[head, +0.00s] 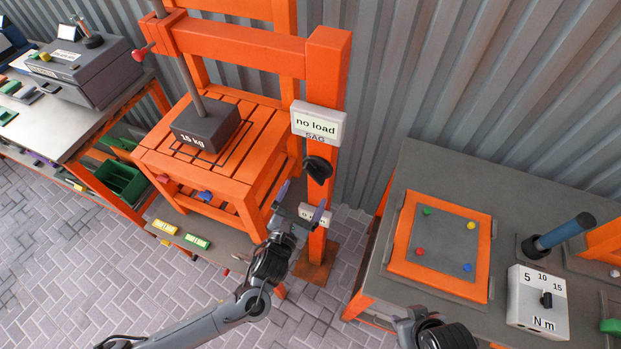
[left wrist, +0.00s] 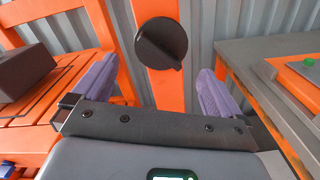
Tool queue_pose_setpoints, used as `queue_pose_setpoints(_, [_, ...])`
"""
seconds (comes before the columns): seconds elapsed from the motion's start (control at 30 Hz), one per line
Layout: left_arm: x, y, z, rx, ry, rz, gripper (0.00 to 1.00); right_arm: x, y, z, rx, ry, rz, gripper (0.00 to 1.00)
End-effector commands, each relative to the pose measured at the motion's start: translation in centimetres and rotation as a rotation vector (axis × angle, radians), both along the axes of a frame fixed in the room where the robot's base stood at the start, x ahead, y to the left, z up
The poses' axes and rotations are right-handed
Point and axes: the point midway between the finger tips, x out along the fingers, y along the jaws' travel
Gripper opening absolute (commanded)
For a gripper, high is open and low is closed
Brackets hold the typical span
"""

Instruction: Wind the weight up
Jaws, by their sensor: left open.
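The weight (head: 207,125) is a dark grey block marked "15 kg" on the orange slatted stand (head: 165,150), with a grey rod rising from it. A black round knob (head: 318,169) is on the orange post (head: 327,75), below a sign reading "no load" and "SAG" (head: 318,122). In the left wrist view the knob (left wrist: 161,45) lies ahead, between the fingers in the picture. My left gripper (head: 301,203) is open and empty, just below and in front of the knob, apart from it. My right gripper is not clearly shown; only part of my right arm shows at the bottom.
A grey bench (head: 430,180) at right carries an orange-framed panel (head: 440,245), a torque box (head: 538,302) and a blue-handled tool (head: 565,230). A metal table (head: 50,130) with a grey box stands at left. The paved floor at lower left is clear.

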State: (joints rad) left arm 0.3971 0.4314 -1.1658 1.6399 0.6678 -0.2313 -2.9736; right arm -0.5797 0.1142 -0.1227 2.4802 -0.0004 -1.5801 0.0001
Motion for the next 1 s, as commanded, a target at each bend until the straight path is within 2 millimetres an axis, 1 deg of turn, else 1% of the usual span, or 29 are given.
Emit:
queue_pose_setpoints(0.03, [0.9, -0.4, 0.0, -0.001, -0.002, -0.001, 1.00, 0.0, 0.0, -0.1, 0.002, 0.000, -0.002, 0.36])
queue_pose_setpoints(0.2, [3.4, -1.4, 0.0, -0.001, -0.001, 0.001, 1.00, 0.0, 0.0, -0.4, 0.001, 0.000, -0.003, 0.36])
queue_pose_setpoints(0.4, [5.5, -2.2, 0.0, -0.001, 0.000, 0.000, 1.00, 0.0, -0.1, -0.6, -0.001, 0.000, -0.003, 0.36])
queue_pose_setpoints(0.6, [6.3, -2.5, 0.0, -0.002, 0.001, -0.002, 1.00, 0.0, -0.3, -0.7, -0.010, 0.001, 0.003, 0.36])
queue_pose_setpoints(0.87, [6.4, -2.5, 0.0, -0.002, 0.001, -0.002, 1.00, 0.0, -0.4, -0.7, -0.013, 0.000, 0.005, 0.36])
queue_pose_setpoints(0.9, [6.4, -2.5, 0.0, -0.002, 0.001, -0.002, 0.97, 0.0, -0.4, -0.7, -0.013, 0.000, 0.005, 0.36])
queue_pose_setpoints(0.97, [6.4, -2.5, 0.0, -0.002, 0.001, -0.002, 0.88, 0.0, -0.4, -0.7, -0.012, 0.000, 0.004, 0.36])
queue_pose_setpoints(1.0, [6.4, -2.5, 0.0, -0.001, 0.002, -0.002, 0.82, 0.0, -0.4, -0.7, -0.012, 0.000, 0.004, 0.36])
